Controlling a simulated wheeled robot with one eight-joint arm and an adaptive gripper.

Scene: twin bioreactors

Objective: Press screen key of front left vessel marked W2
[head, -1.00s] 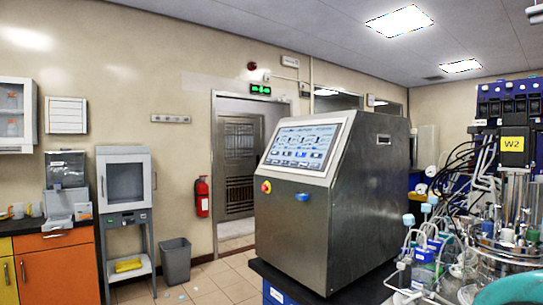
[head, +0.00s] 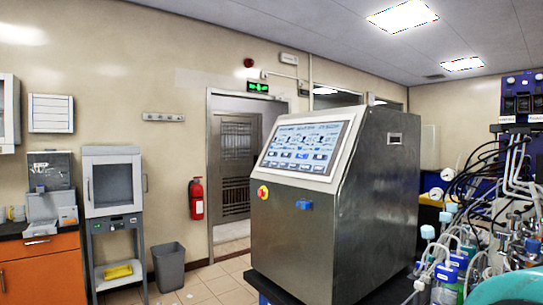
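A steel control cabinet (head: 352,200) stands on a dark bench right of centre in the head view. Its sloped touch screen (head: 303,146) is lit and shows rows of small tiles and keys, too small to read. Below the screen are a red and yellow stop button (head: 263,192) and a blue switch (head: 304,205). Part of the vessel assembly (head: 500,245), with tubes and fittings, shows at the right edge. The yellow W2 tag is not in view now. My gripper is not in view.
Open tiled floor (head: 215,287) lies left of the cabinet, with a grey bin (head: 168,266) and a red fire extinguisher (head: 196,198) by the wall. An orange cupboard (head: 42,270) and a grey instrument stand (head: 113,210) are at the left. Black cables and tubing crowd the right.

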